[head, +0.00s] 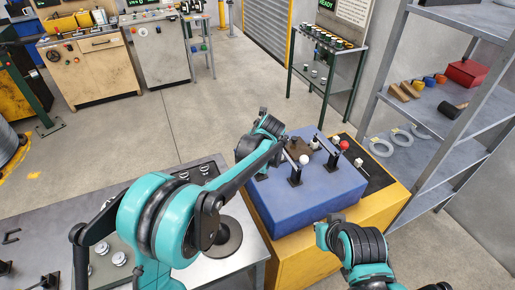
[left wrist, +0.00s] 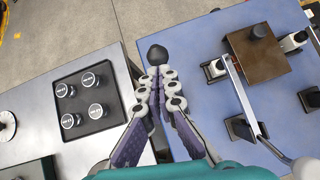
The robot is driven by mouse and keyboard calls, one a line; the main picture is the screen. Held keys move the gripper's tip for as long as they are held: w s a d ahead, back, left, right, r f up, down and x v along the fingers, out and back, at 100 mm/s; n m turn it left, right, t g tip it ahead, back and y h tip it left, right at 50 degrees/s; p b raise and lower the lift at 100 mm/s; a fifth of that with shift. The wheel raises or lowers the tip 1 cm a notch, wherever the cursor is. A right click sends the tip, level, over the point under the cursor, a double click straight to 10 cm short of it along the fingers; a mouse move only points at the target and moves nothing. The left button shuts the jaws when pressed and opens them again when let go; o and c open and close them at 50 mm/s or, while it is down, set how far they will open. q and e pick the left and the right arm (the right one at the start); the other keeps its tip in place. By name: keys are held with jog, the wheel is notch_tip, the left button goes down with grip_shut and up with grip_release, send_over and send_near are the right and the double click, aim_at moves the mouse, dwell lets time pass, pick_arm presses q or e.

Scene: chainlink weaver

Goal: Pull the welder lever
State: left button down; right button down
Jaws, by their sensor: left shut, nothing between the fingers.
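The blue welder box (head: 311,206) stands on a yellow cabinet. On top are black lever fittings (head: 295,176), one by a white knob (head: 304,159) and one by a red knob (head: 344,145); which is the welder lever is unclear. My left gripper (head: 262,132) is over the box's far left side. In the left wrist view my left gripper (left wrist: 157,78) is shut and empty, with a dark ball (left wrist: 157,53) just beyond its tips; whether they touch is unclear. A metal lever bar (left wrist: 240,98) lies to its right, apart. My right arm is at lower right, its fingers unclear.
A brown plate (left wrist: 260,55) with a dark knob lies on the box. A grey table (head: 240,270) with a black tray of round pieces (left wrist: 85,98) is left of it. A grey shelf (head: 425,115) stands right. Open floor lies behind.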

pick_arm(q)
jog(key=shift+w+a+f, duration=0.15)
jog(key=shift+w+a, duration=0.1)
jog(key=shift+w, duration=0.3)
jog(key=shift+w+a+f, duration=0.1)
jog(key=shift+w+a, duration=0.15)
jog(key=shift+w, duration=0.35)
jog(key=shift+w+a+f, duration=0.15)
jog(key=shift+w+a, duration=0.1)
jog(key=shift+w, duration=0.3)
